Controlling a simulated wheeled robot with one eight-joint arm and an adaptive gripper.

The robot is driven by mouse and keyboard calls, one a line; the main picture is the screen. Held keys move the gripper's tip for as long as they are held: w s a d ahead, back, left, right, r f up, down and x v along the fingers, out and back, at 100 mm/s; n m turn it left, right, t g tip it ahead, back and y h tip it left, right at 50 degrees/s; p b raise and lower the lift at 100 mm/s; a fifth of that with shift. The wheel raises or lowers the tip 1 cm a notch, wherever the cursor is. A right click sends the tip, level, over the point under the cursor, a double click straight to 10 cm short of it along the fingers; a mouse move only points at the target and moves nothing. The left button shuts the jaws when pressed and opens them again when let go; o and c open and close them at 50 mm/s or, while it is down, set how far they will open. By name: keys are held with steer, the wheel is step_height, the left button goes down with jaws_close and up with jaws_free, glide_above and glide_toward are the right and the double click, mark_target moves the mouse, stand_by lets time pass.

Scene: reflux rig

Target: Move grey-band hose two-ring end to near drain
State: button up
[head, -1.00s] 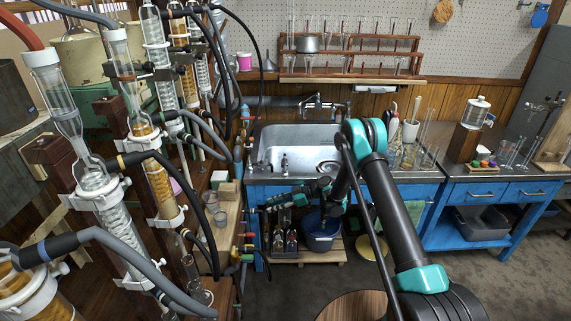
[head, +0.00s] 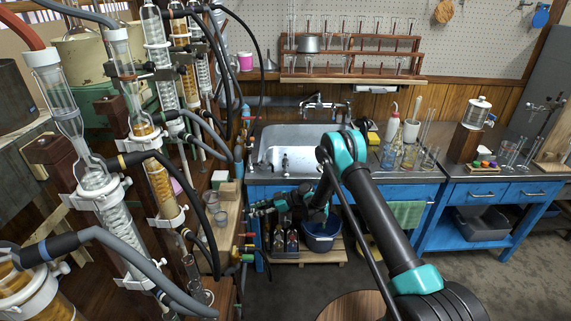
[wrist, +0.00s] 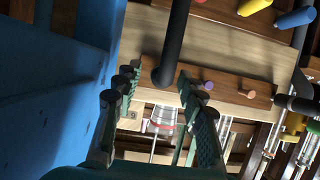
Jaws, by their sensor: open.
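My gripper (head: 256,208) is low in front of the sink cabinet, beside the right edge of the wooden bench. In the wrist view my gripper (wrist: 158,84) is open. A dark hose (wrist: 174,42) comes down from the top of that view, and its lower end shows between the fingertips. I cannot tell whether the fingers touch it. No grey band or rings can be made out on it, so I cannot confirm it is the grey-band hose. The near drain cannot be told for certain among the small coloured fittings (head: 243,257) along the bench edge.
The blue cabinet side (wrist: 60,75) is close on the left in the wrist view. Purple (wrist: 208,85) and orange (wrist: 250,94) pegs are on a wooden rail at right. A blue bucket (head: 321,237) and bottles (head: 285,240) stand below the sink.

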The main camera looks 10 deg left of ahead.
steer(key=shift+a, duration=0.1)
steer(key=shift+c, duration=0.5)
stand_by(0.4)
jaws_close()
stand_by(0.4)
steer(key=w+d, duration=0.1)
steer(key=d, duration=0.5)
steer(key=shift+w, duration=0.2)
stand_by(0.8)
